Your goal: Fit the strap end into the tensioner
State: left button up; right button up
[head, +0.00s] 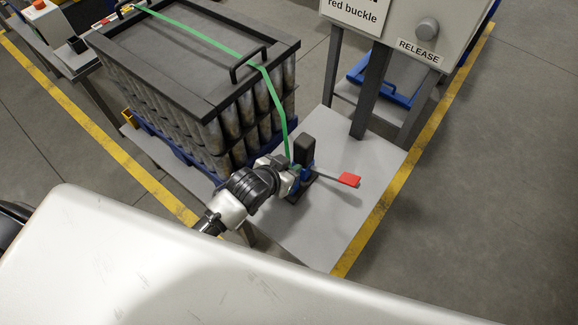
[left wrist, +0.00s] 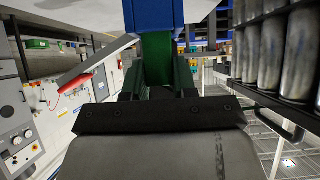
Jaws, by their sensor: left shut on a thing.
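The green strap (head: 215,36) runs over the top frame of the can stack and down its near right side to the tensioner. The tensioner (head: 305,150) is a black and blue upright device with a grey lever and red grip (head: 349,180). It stands on a grey table. My left gripper (head: 291,176) is at the tensioner's left side, shut on the strap's lower end. In the left wrist view, the strap (left wrist: 158,65) shows between the fingers, right against the blue tensioner body (left wrist: 153,14). Whether its end is inside the tensioner is hidden. My right gripper is not in view.
The stack of grey cans (head: 222,128) under a dark top frame (head: 160,50) stands close left of the tensioner. A panel with a RELEASE knob (head: 427,28) stands behind right on dark legs. The grey table (head: 330,225) is bare in front of the tensioner.

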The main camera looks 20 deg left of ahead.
pick_arm(q)
jog(key=o, duration=0.9)
jog(key=shift+f, duration=0.1)
jog(key=shift+s+r, duration=0.1)
jog(key=shift+r, duration=0.1)
jog(key=p+v, duration=0.1)
jog(key=v, duration=1)
jog(key=shift+s+a+r, duration=0.15)
jog(key=shift+s+r, duration=0.1)
jog(key=shift+r, duration=0.05)
